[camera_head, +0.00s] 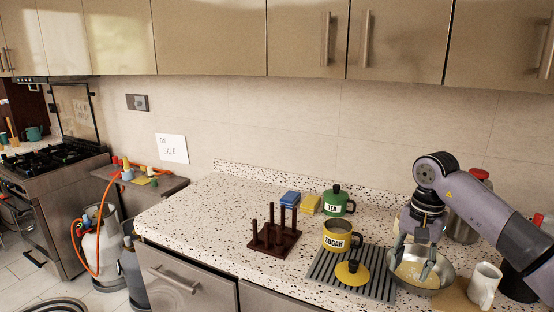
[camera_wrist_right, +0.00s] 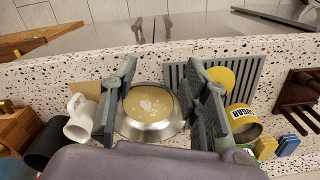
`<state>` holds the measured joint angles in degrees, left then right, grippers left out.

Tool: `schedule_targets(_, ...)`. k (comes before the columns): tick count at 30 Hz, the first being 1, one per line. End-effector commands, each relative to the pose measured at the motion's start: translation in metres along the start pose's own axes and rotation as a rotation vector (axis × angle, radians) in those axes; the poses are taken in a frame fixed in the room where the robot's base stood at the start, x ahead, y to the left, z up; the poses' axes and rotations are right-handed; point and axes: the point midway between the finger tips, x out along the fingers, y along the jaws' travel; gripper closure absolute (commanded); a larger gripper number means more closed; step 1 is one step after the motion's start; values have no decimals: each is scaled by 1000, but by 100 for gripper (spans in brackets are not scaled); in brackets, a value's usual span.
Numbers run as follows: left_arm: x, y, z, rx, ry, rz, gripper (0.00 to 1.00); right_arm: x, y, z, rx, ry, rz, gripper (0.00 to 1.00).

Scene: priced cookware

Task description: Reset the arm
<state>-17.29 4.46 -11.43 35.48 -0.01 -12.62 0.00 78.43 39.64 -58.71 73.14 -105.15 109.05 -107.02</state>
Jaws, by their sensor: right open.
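My right gripper (camera_head: 412,266) is open, its fingers pointing down at a metal bowl (camera_head: 440,272) on the right part of the counter. In the right wrist view, the two fingers (camera_wrist_right: 160,110) stand apart on either side of the bowl (camera_wrist_right: 150,131), which has something pale yellowish inside. Nothing shows between the fingertips other than the bowl below. I cannot tell whether the fingers touch the bowl. My left gripper is not in view.
A yellow sugar pot (camera_head: 338,237), a yellow lid (camera_head: 352,273) on a grey ribbed mat (camera_head: 320,272), a green tea pot (camera_head: 337,201) and a dark peg rack (camera_head: 274,236) stand left of the bowl. A white mug (camera_head: 484,285) is close right. The counter's left is clear.

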Motion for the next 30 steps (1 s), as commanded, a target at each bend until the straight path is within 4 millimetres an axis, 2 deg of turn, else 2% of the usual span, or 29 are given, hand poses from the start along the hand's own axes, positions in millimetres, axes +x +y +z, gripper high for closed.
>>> schedule_targets(6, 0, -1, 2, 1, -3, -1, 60, 28, -23, 19, 56, -106, -73, 58)
schedule_targets(11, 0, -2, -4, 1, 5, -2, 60, 54, -46, 40, 136, -226, -150, 58)
schedule_targets(16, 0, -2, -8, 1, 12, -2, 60, 89, -82, 74, 297, -437, -255, 58)
schedule_targets(19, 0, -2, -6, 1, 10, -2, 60, 114, -108, 100, 469, -632, -324, 58)
schedule_targets(23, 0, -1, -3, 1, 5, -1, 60, 152, -146, 130, 848, -992, -392, 58)
schedule_targets(26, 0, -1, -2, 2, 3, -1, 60, 191, -165, 134, 1272, -1318, -392, 58)
schedule_targets(29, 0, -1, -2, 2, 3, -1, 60, 248, -161, 121, 1759, -1617, -331, 58)
schedule_targets(30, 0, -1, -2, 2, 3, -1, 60, 277, -151, 115, 1964, -1720, -292, 58)
